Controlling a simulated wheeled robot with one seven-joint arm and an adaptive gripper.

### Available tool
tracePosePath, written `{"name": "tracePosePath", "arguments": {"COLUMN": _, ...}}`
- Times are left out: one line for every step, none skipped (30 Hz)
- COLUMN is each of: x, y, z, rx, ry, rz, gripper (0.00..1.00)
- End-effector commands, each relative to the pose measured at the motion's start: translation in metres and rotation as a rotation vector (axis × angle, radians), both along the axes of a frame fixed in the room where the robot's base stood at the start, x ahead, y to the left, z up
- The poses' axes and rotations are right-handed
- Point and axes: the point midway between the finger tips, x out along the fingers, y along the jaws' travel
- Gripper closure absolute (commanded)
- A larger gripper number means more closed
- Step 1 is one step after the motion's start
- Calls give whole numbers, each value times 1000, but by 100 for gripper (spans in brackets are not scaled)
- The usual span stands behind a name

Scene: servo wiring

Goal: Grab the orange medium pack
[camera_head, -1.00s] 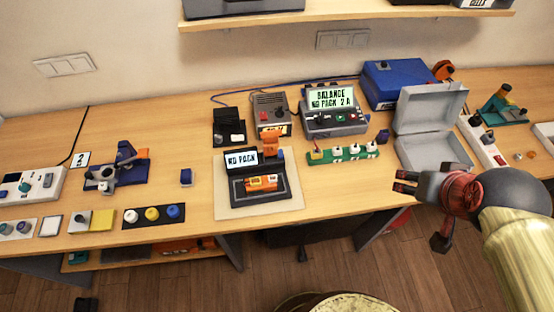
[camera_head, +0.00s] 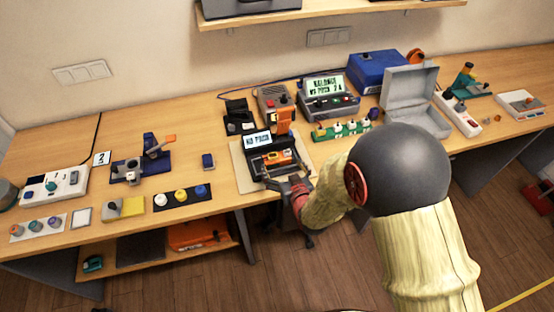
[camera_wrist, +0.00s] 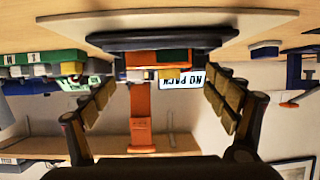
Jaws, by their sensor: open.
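An orange block with yellow parts (camera_head: 279,158) lies in the black cradle (camera_head: 262,172) below a small screen reading "NO PACK" (camera_head: 257,139). It fits the orange medium pack, though its size class cannot be read. In the upside-down wrist view the orange block (camera_wrist: 142,58) shows between and beyond the fingertips. An upright orange part (camera_head: 284,118) stands behind the cradle and also shows in the wrist view (camera_wrist: 141,110). My gripper (camera_head: 293,184) is at the cradle's front edge, partly hidden by my arm. Its fingers (camera_wrist: 160,90) are spread and empty.
A pale mat (camera_head: 243,178) lies under the cradle. A green strip with several knobs (camera_head: 342,129) and an open grey case (camera_head: 410,105) stand to the right. A balance charger (camera_head: 328,100) stands behind. Bare tabletop (camera_head: 222,150) lies left of the mat.

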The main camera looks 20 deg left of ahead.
Motion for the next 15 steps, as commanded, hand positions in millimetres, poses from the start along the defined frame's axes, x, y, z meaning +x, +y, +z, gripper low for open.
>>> {"name": "tracePosePath", "arguments": {"x": 5, "y": 3, "z": -2, "rx": 1, "ry": -2, "rz": 0, "gripper": 14}}
{"name": "tracePosePath", "arguments": {"x": 7, "y": 5, "z": -3, "rx": 1, "ry": -2, "rz": 0, "gripper": 14}}
{"name": "tracePosePath", "arguments": {"x": 11, "y": 7, "z": -5, "rx": 1, "ry": -2, "rz": 0, "gripper": 14}}
{"name": "tracePosePath", "arguments": {"x": 13, "y": 8, "z": -6, "rx": 1, "ry": -2, "rz": 0, "gripper": 14}}
{"name": "tracePosePath", "arguments": {"x": 15, "y": 10, "z": -7, "rx": 1, "ry": -2, "rz": 0, "gripper": 14}}
{"name": "tracePosePath", "arguments": {"x": 18, "y": 11, "z": -8, "rx": 1, "ry": -2, "rz": -1, "gripper": 14}}
{"name": "tracePosePath", "arguments": {"x": 20, "y": 13, "z": -9, "rx": 1, "ry": -2, "rz": -1, "gripper": 14}}
{"name": "tracePosePath", "arguments": {"x": 22, "y": 14, "z": -11, "rx": 0, "ry": -1, "rz": -1, "gripper": 14}}
{"name": "tracePosePath", "arguments": {"x": 27, "y": 17, "z": -13, "rx": 0, "ry": -1, "rz": -1, "gripper": 14}}
{"name": "tracePosePath", "arguments": {"x": 30, "y": 19, "z": -15, "rx": 0, "ry": -1, "rz": -1, "gripper": 14}}
{"name": "tracePosePath", "arguments": {"x": 34, "y": 21, "z": -17, "rx": 0, "ry": -1, "rz": -1, "gripper": 14}}
{"name": "tracePosePath", "arguments": {"x": 39, "y": 24, "z": -19, "rx": 0, "ry": -1, "rz": -1, "gripper": 14}}
{"name": "tracePosePath", "arguments": {"x": 42, "y": 26, "z": -20, "rx": 1, "ry": -2, "rz": -1, "gripper": 14}}
{"name": "tracePosePath", "arguments": {"x": 45, "y": 28, "z": -22, "rx": 0, "ry": -1, "rz": -1, "gripper": 14}}
{"name": "tracePosePath", "arguments": {"x": 48, "y": 31, "z": -24, "rx": 0, "ry": 0, "rz": -1, "gripper": 14}}
